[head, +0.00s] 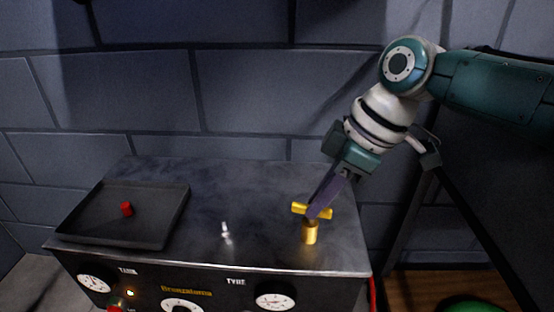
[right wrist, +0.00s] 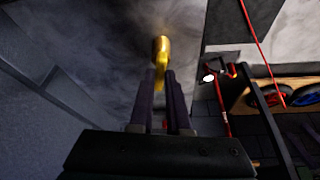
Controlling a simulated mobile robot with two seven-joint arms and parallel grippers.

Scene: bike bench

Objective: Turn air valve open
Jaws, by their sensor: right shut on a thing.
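The air valve (head: 310,232) is a brass stem with a yellow T-shaped handle (head: 299,207), standing on the right part of the dark bench top. My right gripper (head: 315,208) comes down on it from the upper right and is shut on the handle. In the right wrist view the brass valve (right wrist: 161,48) shows just beyond the fingertips, with its yellow handle between the two fingers (right wrist: 161,85). The fingers hide part of the handle. My left gripper is in neither view.
A small silvery fitting (head: 225,232) stands mid-top. The front panel carries TANK and TYRE gauges (head: 276,300). A red hose (head: 373,294) hangs at the right edge. A block wall stands behind.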

